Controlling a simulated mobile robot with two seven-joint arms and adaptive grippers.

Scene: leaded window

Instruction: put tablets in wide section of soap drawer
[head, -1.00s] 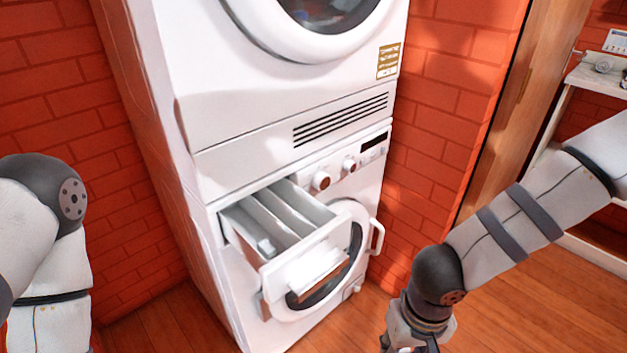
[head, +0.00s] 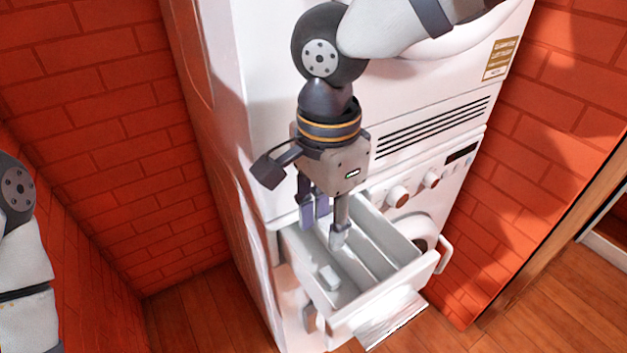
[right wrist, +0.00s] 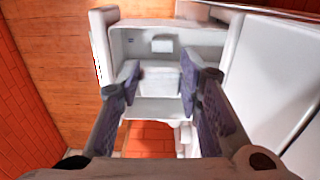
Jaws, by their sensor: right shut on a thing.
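The white soap drawer (head: 388,290) is pulled out of the lower machine, with lengthwise dividers between its sections. One white tablet (head: 330,277) lies in the wide left section, towards the front; it also shows in the right wrist view (right wrist: 162,46). My right gripper (head: 325,232) points down over the wide section, near the drawer's back. In the right wrist view its fingers are shut on a second white tablet (right wrist: 158,82), held over the section.
The lower machine's round door (head: 415,235) with its handle (head: 445,255) is beside the drawer. Control knobs (head: 398,196) sit above it. A brick wall (head: 110,130) stands left of the machines, with clear floor between. Another brick wall (head: 560,150) is on the right.

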